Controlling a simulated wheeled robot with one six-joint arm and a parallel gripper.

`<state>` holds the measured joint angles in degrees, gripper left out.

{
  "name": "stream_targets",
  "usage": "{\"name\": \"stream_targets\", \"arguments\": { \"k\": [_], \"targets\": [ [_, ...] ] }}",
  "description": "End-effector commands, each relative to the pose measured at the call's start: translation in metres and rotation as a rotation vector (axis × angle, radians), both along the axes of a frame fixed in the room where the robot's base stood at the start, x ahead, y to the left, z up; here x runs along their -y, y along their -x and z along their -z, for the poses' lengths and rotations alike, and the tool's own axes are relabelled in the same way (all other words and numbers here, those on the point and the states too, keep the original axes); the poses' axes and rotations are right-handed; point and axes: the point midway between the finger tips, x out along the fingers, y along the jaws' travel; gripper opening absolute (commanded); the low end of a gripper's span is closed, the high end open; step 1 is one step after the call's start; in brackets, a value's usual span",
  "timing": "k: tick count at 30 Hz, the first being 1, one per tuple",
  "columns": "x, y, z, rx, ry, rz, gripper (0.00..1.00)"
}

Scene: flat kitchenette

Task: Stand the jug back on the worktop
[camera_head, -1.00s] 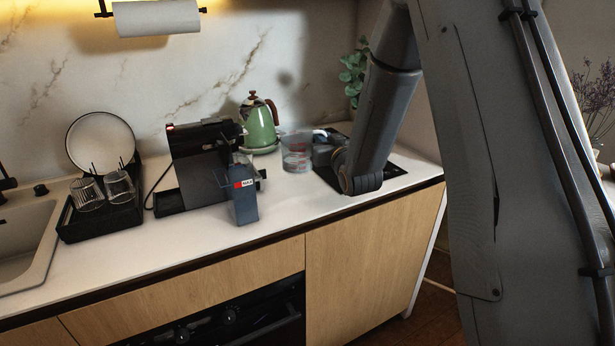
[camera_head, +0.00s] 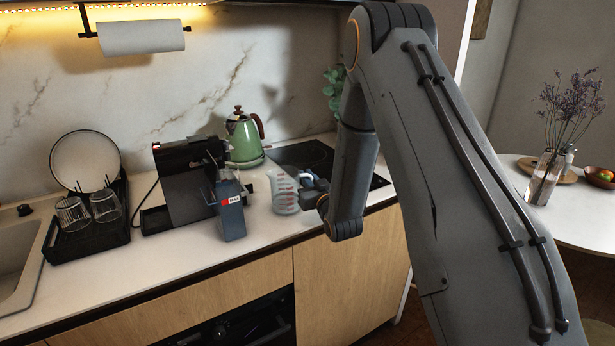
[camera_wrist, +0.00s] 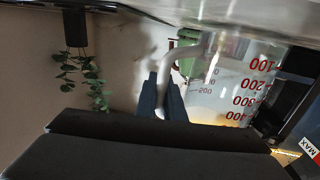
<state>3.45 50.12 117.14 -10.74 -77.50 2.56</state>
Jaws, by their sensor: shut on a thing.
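The jug (camera_head: 284,194) is a clear measuring jug with red markings, looking upright near the front of the worktop (camera_head: 262,232) in the head view. My gripper (camera_head: 312,190) is to its right, shut on the jug's handle. In the wrist view, my two dark fingers (camera_wrist: 161,95) close around the pale curved handle, and the jug (camera_wrist: 225,85) fills the area to their right, with its red numbers showing. I cannot tell whether the base touches the worktop or hangs just above it.
A blue-grey container (camera_head: 230,208) with a red label stands close left of the jug. A dish rack (camera_head: 88,232) stands at the left. The worktop's front edge is near.

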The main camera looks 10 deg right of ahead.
Motion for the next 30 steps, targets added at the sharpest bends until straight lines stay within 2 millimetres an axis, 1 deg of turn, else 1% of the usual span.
{"name": "stream_targets", "arguments": {
  "k": [5, 8, 9, 11, 12, 19, 23, 26, 30],
  "targets": [
    [0.0, 0.0, -0.001, 0.001, 0.0, 0.0, 0.0],
    [0.0, 0.0, 0.002, 0.001, 0.0, 0.0, 0.0],
    [0.0, 0.0, 0.004, 0.0, 0.0, 0.0, 0.1],
    [0.0, 0.0, 0.003, 0.0, 0.0, 0.0, 0.2],
    [0.0, 0.0, 0.003, 0.0, 0.0, 0.0, 0.27],
    [0.0, 0.0, 0.002, 0.0, 0.0, 0.0, 0.27],
    [0.0, 0.001, -0.001, 0.0, 0.0, 0.0, 0.27],
    [0.003, 0.015, 0.001, -0.002, 0.0, 0.001, 0.27],
    [0.006, 0.042, 0.002, -0.002, -0.001, 0.002, 0.27]
  ]
}}
